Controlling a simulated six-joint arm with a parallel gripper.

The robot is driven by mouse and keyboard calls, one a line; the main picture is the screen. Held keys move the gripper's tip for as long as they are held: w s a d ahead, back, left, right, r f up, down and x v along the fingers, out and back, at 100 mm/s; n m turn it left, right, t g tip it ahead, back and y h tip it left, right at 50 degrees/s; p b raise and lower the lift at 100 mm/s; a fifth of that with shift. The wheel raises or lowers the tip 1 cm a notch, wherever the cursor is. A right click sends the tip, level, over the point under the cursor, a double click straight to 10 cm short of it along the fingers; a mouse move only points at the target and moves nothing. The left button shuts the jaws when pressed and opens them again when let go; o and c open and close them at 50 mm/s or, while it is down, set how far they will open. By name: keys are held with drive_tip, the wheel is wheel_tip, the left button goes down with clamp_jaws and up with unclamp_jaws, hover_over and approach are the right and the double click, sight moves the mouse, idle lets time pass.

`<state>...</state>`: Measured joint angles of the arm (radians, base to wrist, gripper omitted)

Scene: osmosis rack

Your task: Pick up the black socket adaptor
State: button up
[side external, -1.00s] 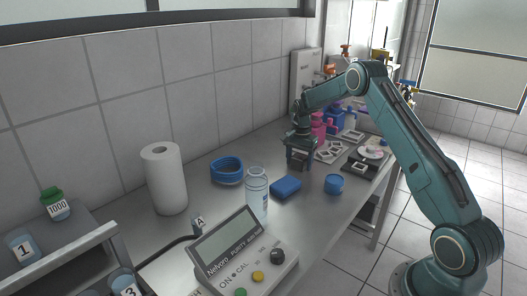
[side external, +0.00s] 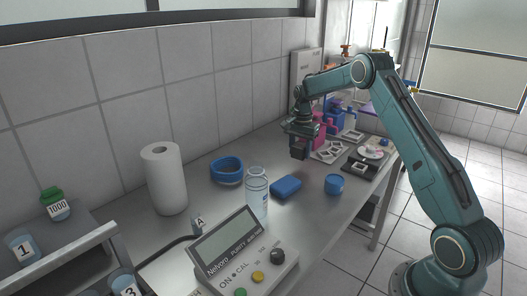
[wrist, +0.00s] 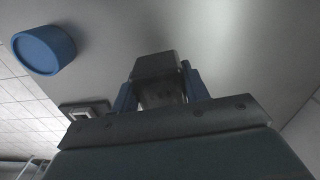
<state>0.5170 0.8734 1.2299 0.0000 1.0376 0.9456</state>
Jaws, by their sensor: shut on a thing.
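The black socket adaptor (side external: 298,152) is a small dark block held at the end of my gripper (side external: 300,139), above the bench in the side view. In the wrist view the adaptor (wrist: 155,67) sits between the two blue fingers of my gripper (wrist: 158,88). The gripper is shut on it, and its far end sticks out past the fingertips. The adaptor looks clear of the bench top. Part of it is hidden by the gripper.
A blue sponge (side external: 286,187), a blue lid-like cylinder (side external: 334,185), a clear bottle (side external: 257,195) and blue tape (side external: 227,170) stand in front. White framed pieces (side external: 329,152) and pink and blue bottles lie behind. A paper roll (side external: 163,180) stands left.

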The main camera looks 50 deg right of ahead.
sight(300, 145)
wheel_tip(300, 145, up, 16)
drive_tip(key=shift+f, duration=0.25)
idle(0.6)
